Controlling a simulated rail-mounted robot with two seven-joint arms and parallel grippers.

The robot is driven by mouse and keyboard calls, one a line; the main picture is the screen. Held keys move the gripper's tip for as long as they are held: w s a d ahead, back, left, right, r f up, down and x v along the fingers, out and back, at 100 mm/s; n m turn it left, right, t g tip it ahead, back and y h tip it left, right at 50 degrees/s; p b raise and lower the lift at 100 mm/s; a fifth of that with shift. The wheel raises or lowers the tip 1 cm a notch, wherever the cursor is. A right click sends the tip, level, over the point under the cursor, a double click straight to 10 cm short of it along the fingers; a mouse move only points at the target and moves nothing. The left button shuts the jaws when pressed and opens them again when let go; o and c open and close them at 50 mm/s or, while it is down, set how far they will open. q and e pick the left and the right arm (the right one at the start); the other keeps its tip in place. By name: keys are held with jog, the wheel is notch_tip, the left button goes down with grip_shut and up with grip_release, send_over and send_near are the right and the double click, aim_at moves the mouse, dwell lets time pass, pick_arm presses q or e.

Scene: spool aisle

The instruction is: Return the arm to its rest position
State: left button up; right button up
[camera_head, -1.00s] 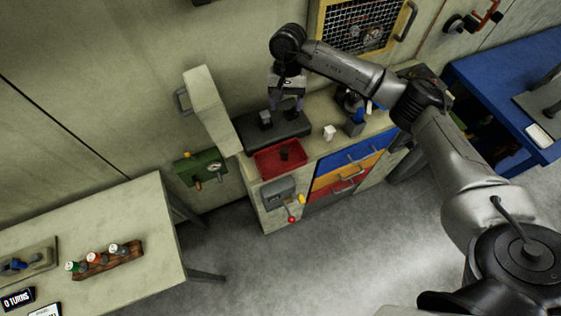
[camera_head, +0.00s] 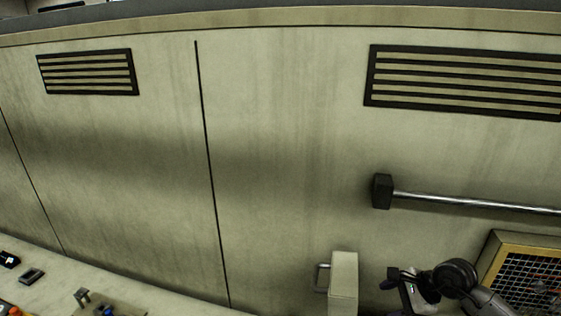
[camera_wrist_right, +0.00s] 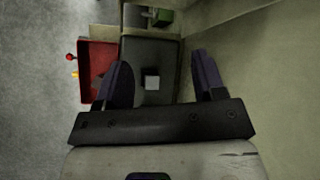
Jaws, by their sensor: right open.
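My right arm (camera_head: 485,300) enters at the bottom right of the head view, mostly cut off by the edge. Its gripper (camera_head: 405,291) is beside the pale upright box on the wall. In the right wrist view the gripper's two dark fingers (camera_wrist_right: 162,76) are wide apart with nothing held between them. A small block with a pale top (camera_wrist_right: 151,82) shows between the fingers, on the dark pad (camera_wrist_right: 148,53) below. My left arm and gripper are in neither current view.
The red tray (camera_wrist_right: 97,58) lies beside the pad, with a red-knobbed lever (camera_wrist_right: 70,57) nearby. The pale box (camera_head: 343,280), a metal rail (camera_head: 470,202) and a mesh-fronted frame (camera_head: 525,270) are on the wall. A bench with small parts (camera_head: 50,285) is at lower left.

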jog(key=w+a+r+m+t+y, duration=0.25)
jog(key=r+m+t, duration=0.3)
jog(key=r, duration=0.35)
jog(key=w+a+r+m+t+y, duration=0.2)
jog(key=a+r+m+t+y, duration=0.25)
jog(key=r, duration=0.45)
jog(key=s+d+r+m+t+h, duration=0.25)
jog(key=r+m+t+h, duration=0.4)
jog(key=m, duration=0.65)
jog(key=s+d+r+m+t+h, duration=0.1)
jog(key=d+r+m+t+h, duration=0.55)
jog(key=m, duration=0.65)
jog(key=s+a+f+m+g+h, duration=0.1)
jog(key=s+a+f+m+g, duration=0.1)
jog(key=s+f+m+g, duration=0.45)
jog(key=s+a+f+m+g+h, duration=0.1)
jog(key=s+a+f+m+g, duration=0.15)
jog(key=f, duration=0.75)
jog(key=s+a+f+m+g+h, duration=0.1)
jog(key=s+a+f+m+g, duration=0.1)
jog(key=s+f+m+g, duration=0.45)
jog(key=s+a+f+m+g+y, duration=0.2)
jog(key=s+f+g, duration=0.6)
jog(key=s+f, duration=1.8)
notch_tip(320, 180, up, 14)
jog(key=p, duration=1.4)
jog(key=shift+w+a+n+y+p, duration=0.15)
jog(key=shift+w+n+y+p, duration=0.1)
jog(key=shift+n+y+p, duration=0.1)
